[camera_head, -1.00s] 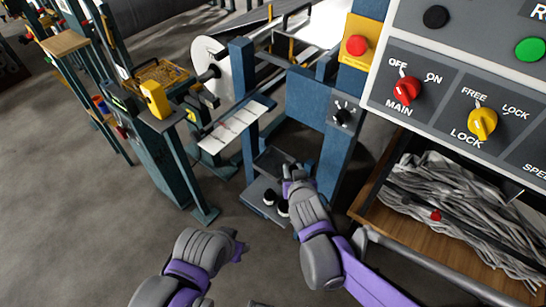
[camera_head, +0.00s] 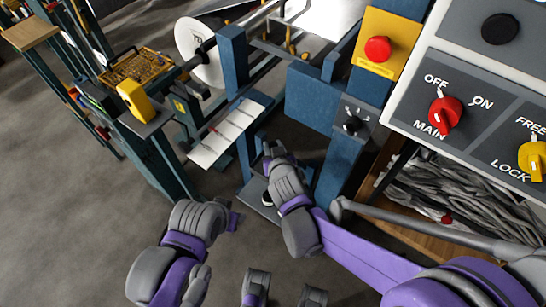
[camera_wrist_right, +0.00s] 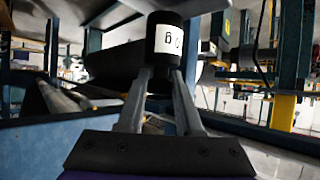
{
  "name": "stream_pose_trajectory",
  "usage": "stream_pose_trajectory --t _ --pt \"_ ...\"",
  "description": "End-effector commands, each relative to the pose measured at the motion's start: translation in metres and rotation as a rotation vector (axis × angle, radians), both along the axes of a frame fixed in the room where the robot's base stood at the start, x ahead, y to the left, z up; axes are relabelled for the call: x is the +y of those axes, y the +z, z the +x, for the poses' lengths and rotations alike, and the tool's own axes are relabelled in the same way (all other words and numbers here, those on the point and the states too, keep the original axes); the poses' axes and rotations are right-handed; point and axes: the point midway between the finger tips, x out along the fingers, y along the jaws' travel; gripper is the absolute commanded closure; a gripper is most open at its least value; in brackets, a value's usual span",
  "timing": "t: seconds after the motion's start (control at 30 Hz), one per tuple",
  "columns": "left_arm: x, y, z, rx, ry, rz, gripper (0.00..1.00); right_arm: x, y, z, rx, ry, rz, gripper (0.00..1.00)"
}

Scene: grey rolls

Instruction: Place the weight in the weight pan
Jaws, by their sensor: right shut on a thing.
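My right gripper (camera_head: 270,150) is inside the blue stand, between its two posts. In the right wrist view my right gripper (camera_wrist_right: 160,75) is shut on the weight (camera_wrist_right: 163,42), a black cylinder with a white label. The weight looks upright above the fingers. In the head view the gripper and stand hide most of it. I cannot make out the weight pan with certainty. My left arm is bent at the lower left, with its wrist (camera_head: 233,218) apart from the stand; its fingers do not show clearly.
Blue posts (camera_head: 345,160) flank the right gripper closely. A control panel (camera_head: 460,75) and a red button (camera_head: 377,49) are on the right.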

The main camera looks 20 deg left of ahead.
Motion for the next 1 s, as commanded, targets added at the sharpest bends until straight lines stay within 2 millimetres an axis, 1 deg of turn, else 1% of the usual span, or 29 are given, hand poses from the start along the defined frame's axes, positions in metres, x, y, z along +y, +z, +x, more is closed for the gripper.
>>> stream_pose_trajectory --t 0.03,0.17,0.27,0.43,0.5,0.7,0.87,0.9,0.97,1.0 --pt "0.000 -0.003 0.000 0.001 0.000 0.000 0.50 0.000 -0.007 0.001 -0.001 0.001 0.001 1.00" --pt "0.000 -0.005 0.000 0.002 0.000 0.000 0.50 0.000 -0.015 0.000 -0.001 0.000 0.000 1.00" --pt "0.000 -0.008 0.000 0.003 0.000 0.000 0.50 0.000 -0.024 0.001 -0.001 0.000 0.000 1.00" --pt "0.000 -0.016 0.000 0.005 0.000 0.000 0.50 0.000 -0.048 0.000 -0.001 0.000 0.000 1.00" --pt "0.000 -0.016 0.000 0.005 0.000 0.000 0.50 0.000 -0.051 0.000 -0.001 0.001 0.001 1.00" --pt "0.000 -0.015 0.000 0.005 0.000 0.000 0.50 0.000 -0.049 0.000 -0.002 0.001 0.001 1.00" --pt "0.000 -0.020 0.000 0.006 0.000 0.000 0.50 0.000 -0.054 0.000 -0.001 0.001 0.001 1.00" --pt "0.000 -0.019 0.000 0.006 0.000 0.000 0.50 0.000 -0.054 0.000 0.000 0.000 0.000 0.59" --pt "0.000 -0.018 0.000 0.006 0.000 0.000 0.50 0.000 -0.053 0.000 0.000 0.000 0.000 0.48" --pt "0.000 -0.018 0.000 0.006 0.000 0.000 0.50 0.000 -0.053 0.000 0.000 0.000 0.000 0.41"
